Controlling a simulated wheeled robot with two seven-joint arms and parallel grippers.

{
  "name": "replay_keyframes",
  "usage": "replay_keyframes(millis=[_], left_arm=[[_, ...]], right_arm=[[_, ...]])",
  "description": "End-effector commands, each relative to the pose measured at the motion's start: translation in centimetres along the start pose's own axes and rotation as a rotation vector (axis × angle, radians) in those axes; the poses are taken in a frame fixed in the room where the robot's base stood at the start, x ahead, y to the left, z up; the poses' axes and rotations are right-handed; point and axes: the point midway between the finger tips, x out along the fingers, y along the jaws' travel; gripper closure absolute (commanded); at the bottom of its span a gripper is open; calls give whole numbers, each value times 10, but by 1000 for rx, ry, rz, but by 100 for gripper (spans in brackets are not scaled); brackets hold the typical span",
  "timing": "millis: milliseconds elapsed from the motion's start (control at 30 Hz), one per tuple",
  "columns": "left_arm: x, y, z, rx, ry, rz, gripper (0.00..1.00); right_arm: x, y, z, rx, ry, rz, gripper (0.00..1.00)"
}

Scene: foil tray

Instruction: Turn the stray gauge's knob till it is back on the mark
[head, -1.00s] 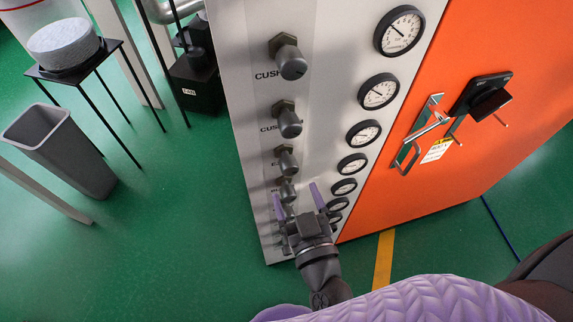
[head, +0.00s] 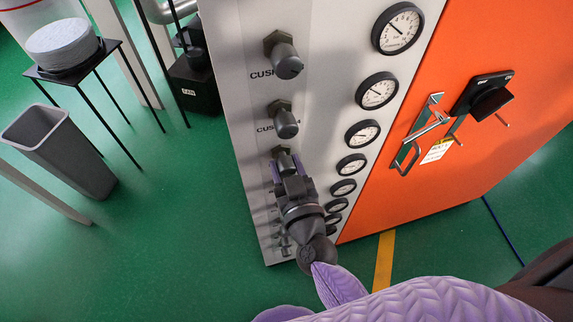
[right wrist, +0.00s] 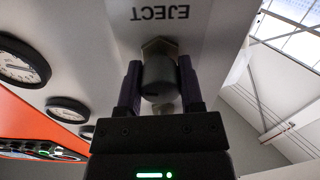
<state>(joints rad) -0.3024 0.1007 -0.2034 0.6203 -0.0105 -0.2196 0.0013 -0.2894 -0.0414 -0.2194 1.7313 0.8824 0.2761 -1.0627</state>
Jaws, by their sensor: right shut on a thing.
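The grey panel (head: 325,55) carries a column of dark knobs on the left and a column of round white gauges on the right. My right gripper (head: 286,166) is at the third knob from the top. Its two purple-grey fingers are shut on this knob (right wrist: 159,78), one on each side. The label EJECT shows upside down by it in the right wrist view. The third gauge (head: 362,134) sits across from it; its needle and mark are too small to read. The lower knobs are partly hidden by my gripper and arm. My left gripper is out of view.
Upper knobs (head: 284,58) and (head: 283,120), the second one close above my gripper, stick out of the panel. An orange door (head: 470,140) with a metal handle (head: 410,153) is to the right. A grey bin (head: 60,150) stands on the green floor at left.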

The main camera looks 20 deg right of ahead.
Motion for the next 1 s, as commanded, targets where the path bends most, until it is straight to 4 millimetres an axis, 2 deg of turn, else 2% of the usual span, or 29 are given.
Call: replay_keyframes(millis=[67, 467, 1000], left_arm=[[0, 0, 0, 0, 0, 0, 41], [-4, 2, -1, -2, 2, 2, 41], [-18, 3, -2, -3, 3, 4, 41]], right_arm=[[0, 0, 0, 0, 0, 1, 100], [0, 0, -1, 73, 2, 1, 100], [0, -1, -2, 541, 1, -1, 100]])
